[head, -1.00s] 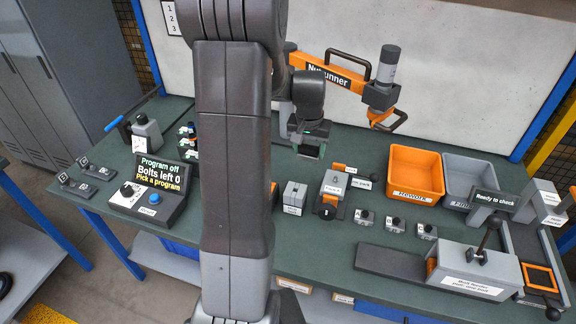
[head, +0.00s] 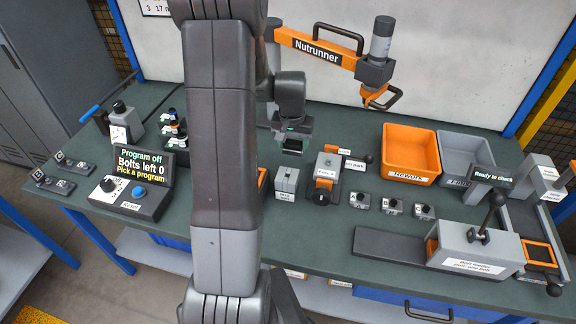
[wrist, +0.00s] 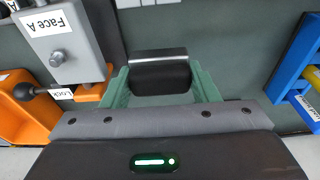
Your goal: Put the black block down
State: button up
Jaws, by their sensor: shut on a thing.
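The black block (wrist: 160,76) is between the green fingers of my gripper (wrist: 163,88) in the wrist view, with a pale edge along its far side. My gripper is shut on it. In the head view my gripper (head: 292,144) hangs over the green bench (head: 340,255), behind the small grey block with a white label (head: 286,180) and left of the Face A fixture (head: 327,168). The block is not clear in the head view. I cannot tell whether it touches the bench.
The Face A fixture (wrist: 65,45) with its lock lever stands left in the wrist view; a blue holder (wrist: 295,75) is at right. The nutrunner (head: 320,50) hangs behind. An orange bin (head: 410,150) and a grey bin (head: 465,155) stand right. The control panel (head: 135,190) is left.

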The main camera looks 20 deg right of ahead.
notch_tip(320, 180, down, 9)
jog(key=shift+p, duration=0.6)
jog(key=shift+f, duration=0.2)
jog(key=o, duration=1.3)
jog(key=shift+r, duration=0.15)
